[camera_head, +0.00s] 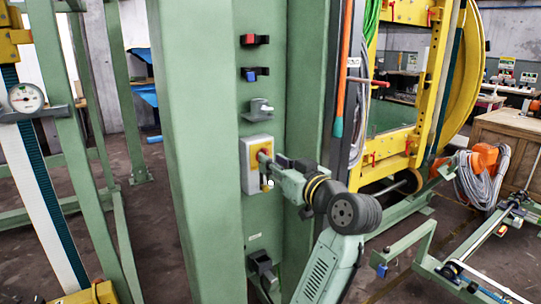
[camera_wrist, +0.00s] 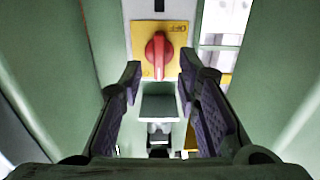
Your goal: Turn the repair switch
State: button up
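The repair switch (camera_wrist: 157,50) is a red rotary knob on a yellow plate (camera_wrist: 175,32), with the lettering "OFF" at the plate's upper right. The knob's handle stands upright in the wrist view. In the head view the switch is a grey box (camera_head: 246,178) with a yellow plate on the green column, and the knob is partly hidden by my gripper (camera_head: 266,165). In the wrist view my gripper (camera_wrist: 158,82) is open, its two fingers apart, with the knob ahead between and just beyond the fingertips. I see no clear contact with the knob.
The green column (camera_head: 195,150) carries red (camera_head: 255,39) and blue (camera_head: 254,74) connectors and a grey fitting (camera_head: 261,107) above the switch. A black socket (camera_head: 262,268) sits below. A yellow frame (camera_head: 408,80) stands at right. The column's left face stands out beside the switch.

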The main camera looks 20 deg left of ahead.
jog(key=shift+x, duration=1.15)
jog(key=shift+c, duration=0.6)
grip_shut()
